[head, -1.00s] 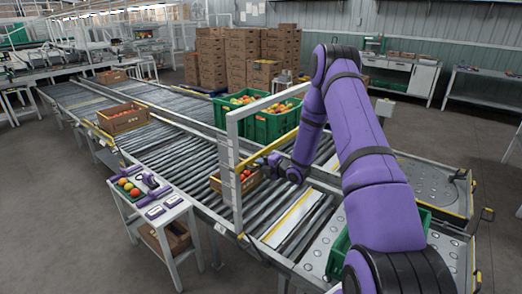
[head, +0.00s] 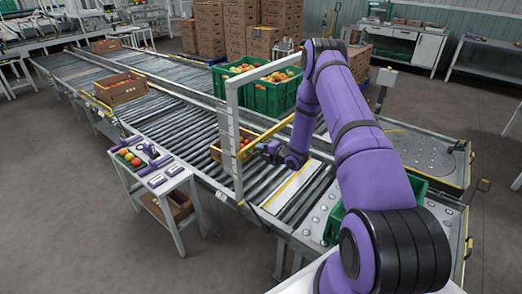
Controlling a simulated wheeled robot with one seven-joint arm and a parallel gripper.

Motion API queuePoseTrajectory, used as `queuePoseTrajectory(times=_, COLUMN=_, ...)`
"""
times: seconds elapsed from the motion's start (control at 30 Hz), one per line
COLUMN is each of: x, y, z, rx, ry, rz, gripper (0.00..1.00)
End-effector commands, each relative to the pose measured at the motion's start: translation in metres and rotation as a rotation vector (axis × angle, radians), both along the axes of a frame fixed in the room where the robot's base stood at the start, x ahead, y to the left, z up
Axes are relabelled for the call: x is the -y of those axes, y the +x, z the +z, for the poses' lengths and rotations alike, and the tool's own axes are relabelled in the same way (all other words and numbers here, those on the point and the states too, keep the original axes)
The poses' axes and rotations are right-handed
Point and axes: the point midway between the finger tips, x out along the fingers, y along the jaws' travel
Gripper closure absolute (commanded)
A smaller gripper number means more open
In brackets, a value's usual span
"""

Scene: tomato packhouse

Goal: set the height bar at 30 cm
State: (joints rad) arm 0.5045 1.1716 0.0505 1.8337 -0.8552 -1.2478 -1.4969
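The height bar (head: 276,129) is a thin yellow bar that slants across a pale grey gate frame (head: 233,110) over the roller conveyor. Its near end meets the frame's near post, a little below the middle. The post carries small marks that are too small to read. My gripper (head: 258,147) is at the bar close to that post, reaching in from the right. Its fingers are small and dark, so I cannot tell whether they are shut on the bar.
A small cardboard crate of tomatoes (head: 216,154) sits on the rollers behind the bar. Green crates of tomatoes (head: 268,98) stand beyond the gate. A side table (head: 187,177) with tomatoes and purple tools stands at the left. Another tomato box (head: 118,94) is farther up the conveyor.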

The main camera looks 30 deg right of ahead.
Motion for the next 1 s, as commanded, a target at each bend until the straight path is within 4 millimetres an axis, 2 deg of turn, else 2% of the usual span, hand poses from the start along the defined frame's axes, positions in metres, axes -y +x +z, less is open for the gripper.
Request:
queuePoseTrajectory(times=0.07, x=0.0, y=0.0, z=0.0, rx=0.0, ry=0.0, rz=0.0, gripper=0.63)
queuePoseTrajectory(times=0.33, x=0.0, y=0.0, z=0.001, rx=0.001, ry=0.0, rz=0.0, gripper=0.63)
queuePoseTrajectory(times=0.47, x=0.003, y=-0.008, z=0.002, rx=0.0, ry=0.0, rz=-0.001, gripper=0.63)
queuePoseTrajectory(times=0.8, x=0.023, y=-0.063, z=0.013, rx=-0.001, ry=0.0, rz=-0.001, gripper=0.63)
queuePoseTrajectory(times=1.0, x=0.033, y=-0.089, z=0.019, rx=0.0, ry=0.0, rz=-0.001, gripper=0.63)
